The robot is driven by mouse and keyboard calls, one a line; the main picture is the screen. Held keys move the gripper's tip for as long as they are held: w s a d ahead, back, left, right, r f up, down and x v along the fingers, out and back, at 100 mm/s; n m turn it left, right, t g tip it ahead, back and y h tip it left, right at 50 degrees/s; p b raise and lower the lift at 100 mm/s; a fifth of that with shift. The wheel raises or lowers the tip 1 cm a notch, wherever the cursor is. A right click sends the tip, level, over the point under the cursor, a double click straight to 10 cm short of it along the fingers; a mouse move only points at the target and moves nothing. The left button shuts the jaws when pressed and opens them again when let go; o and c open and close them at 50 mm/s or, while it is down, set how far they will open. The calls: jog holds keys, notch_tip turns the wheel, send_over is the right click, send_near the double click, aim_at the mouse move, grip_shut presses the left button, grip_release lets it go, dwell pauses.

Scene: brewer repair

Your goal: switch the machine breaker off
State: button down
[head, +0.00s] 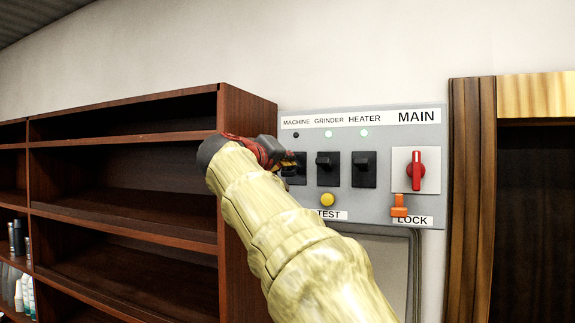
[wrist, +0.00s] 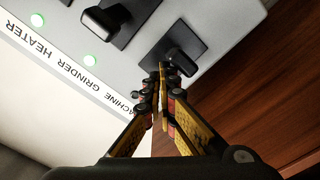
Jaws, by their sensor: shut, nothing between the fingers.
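The machine breaker (head: 299,179) is a black switch at the left of the grey panel, partly hidden by my gripper (head: 289,164) in the head view. The lamp above it (head: 296,135) is dark. In the wrist view the machine breaker's black lever (wrist: 184,38) stands just beyond my fingertips (wrist: 164,70). My gripper is shut and empty, its tips beside the lever; I cannot tell whether they touch it. The exact tilt of the lever is unclear.
The grinder breaker (head: 328,168) and heater breaker (head: 364,169) sit to the right, both with green lamps lit. A red main switch (head: 416,171), orange lock (head: 400,206) and yellow test button (head: 327,200) share the panel. A brown shelf (head: 249,150) stands close on the left.

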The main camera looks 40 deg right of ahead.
jog(key=shift+a, duration=0.1)
jog(key=r+b+v, duration=0.1)
jog(key=b+v, duration=0.2)
jog(key=v, duration=0.7)
dwell(0.8)
dwell(0.5)
